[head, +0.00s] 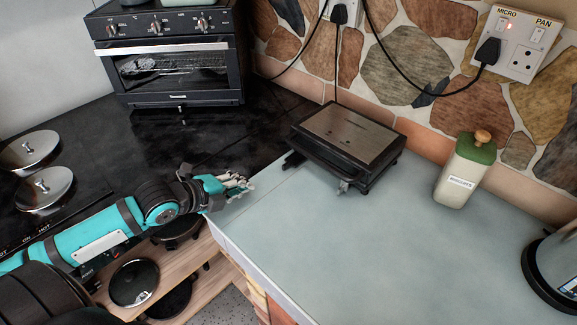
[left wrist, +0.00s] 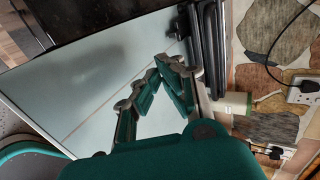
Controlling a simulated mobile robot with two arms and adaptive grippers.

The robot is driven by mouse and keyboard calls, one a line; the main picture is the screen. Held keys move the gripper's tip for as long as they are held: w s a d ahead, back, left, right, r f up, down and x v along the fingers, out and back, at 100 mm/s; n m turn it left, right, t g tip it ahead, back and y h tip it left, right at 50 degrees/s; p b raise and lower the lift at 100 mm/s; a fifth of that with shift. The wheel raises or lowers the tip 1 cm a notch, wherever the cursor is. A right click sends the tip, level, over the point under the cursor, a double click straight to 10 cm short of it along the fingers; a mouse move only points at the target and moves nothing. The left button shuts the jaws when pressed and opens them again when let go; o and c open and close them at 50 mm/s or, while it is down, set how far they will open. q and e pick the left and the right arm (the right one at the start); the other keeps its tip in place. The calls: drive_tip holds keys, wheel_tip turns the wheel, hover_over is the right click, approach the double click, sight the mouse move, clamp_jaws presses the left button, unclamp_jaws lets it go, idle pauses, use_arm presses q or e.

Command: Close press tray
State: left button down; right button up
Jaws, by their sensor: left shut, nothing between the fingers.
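The press (head: 352,132) is a dark appliance with a flat silver top, and its lid looks shut. It stands on the grey-blue counter near the stone wall. A small dark part (head: 293,160) sticks out at its left side; I cannot tell for sure that this is the tray. My left gripper (head: 247,186) is apart from the press, to its lower left, over the counter's left edge. In the left wrist view its fingers (left wrist: 172,68) are shut and empty, with the press's dark side (left wrist: 211,45) just beyond them. My right gripper is not in view.
A cream canister with a green lid (head: 464,172) stands right of the press. A glass-sided appliance (head: 556,268) is at the right edge. A toaster oven (head: 170,60) and the hob with silver lids (head: 44,189) are left. The front counter (head: 360,255) is clear.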

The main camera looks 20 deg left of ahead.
use_arm(q)
drive_tip(key=shift+w+d+f, duration=0.1)
drive_tip(key=shift+w, duration=0.2)
drive_tip(key=shift+w+f, duration=0.1)
drive_tip(key=shift+w, duration=0.05)
drive_tip(key=p+x, duration=0.1)
drive_tip(key=x, duration=0.7)
drive_tip(key=shift+d, duration=0.1)
drive_tip(key=w+p, duration=0.1)
drive_tip(key=w+d, duration=0.1)
drive_tip(key=w, duration=0.1)
drive_tip(key=shift+p, duration=0.35)
drive_tip(key=shift+w+d+f, duration=0.15)
drive_tip(key=shift+w+f, duration=0.05)
drive_tip(key=shift+w, duration=0.25)
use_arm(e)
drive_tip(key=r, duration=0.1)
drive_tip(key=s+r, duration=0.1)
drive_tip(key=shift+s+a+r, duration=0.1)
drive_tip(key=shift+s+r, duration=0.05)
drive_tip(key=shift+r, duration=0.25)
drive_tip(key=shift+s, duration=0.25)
